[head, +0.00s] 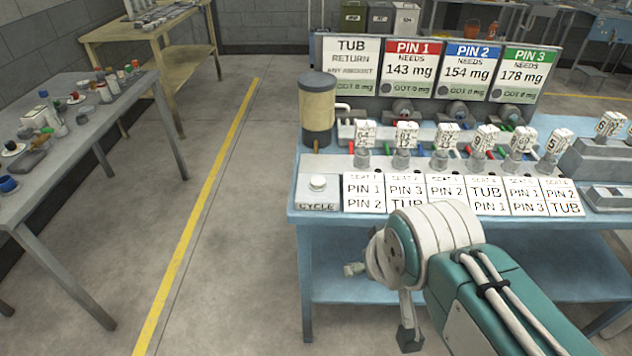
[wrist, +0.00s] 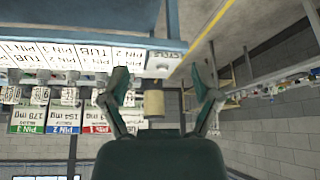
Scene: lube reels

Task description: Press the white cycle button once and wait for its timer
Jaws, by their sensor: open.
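The white cycle button (head: 318,182) is a small round cap on a grey box labelled CYCLE (head: 317,206), at the front left corner of the blue bench. In the head view my gripper (head: 380,300) is in front of the bench, lower in the picture and to the right of the button, apart from it. In the wrist view, which is upside down, my gripper (wrist: 160,84) has its two fingers spread with nothing between them. The CYCLE box (wrist: 162,58) shows there beyond the fingers. I cannot see a timer reading.
A tan cylinder (head: 317,110) stands behind the button. Seat cards (head: 364,192) and several numbered white blocks (head: 365,134) line the bench to its right. Signs (head: 410,68) behind show PIN needs and 0 mg got. Floor left of the bench (head: 235,260) is clear.

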